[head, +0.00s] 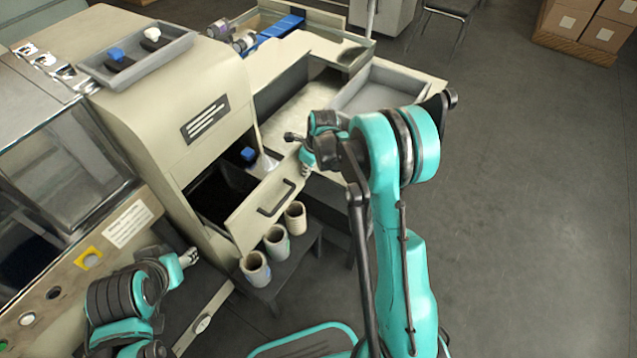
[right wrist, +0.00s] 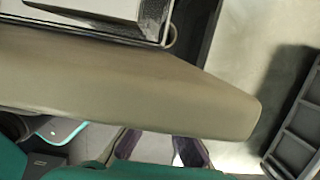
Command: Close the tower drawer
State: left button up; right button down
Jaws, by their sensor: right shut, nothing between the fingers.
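The tower drawer (head: 252,212) stands pulled out of the beige tower (head: 165,95). Its beige front carries a dark bar handle (head: 276,199), and its dark inside holds a blue-topped item (head: 249,155). My right gripper (head: 304,168) is shut and empty by the far right end of the drawer front; I cannot tell whether it touches. In the right wrist view, a broad beige panel (right wrist: 130,85) fills the middle, above the dark fingers at the bottom. My left gripper (head: 189,257) is left of the drawer, apart from it; its jaws are too small to read.
Several beige cups (head: 255,269) stand on a dark stand below the drawer front. A grey tray (head: 137,55) with a blue-topped and a white-topped item lies on the tower. A worktop with a grey bin (head: 375,92) stands behind my right arm.

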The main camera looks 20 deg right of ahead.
jog(key=w+a, duration=0.7)
jog(key=w, duration=0.2)
jog(key=shift+w+a, duration=0.15)
jog(key=shift+w, duration=0.15)
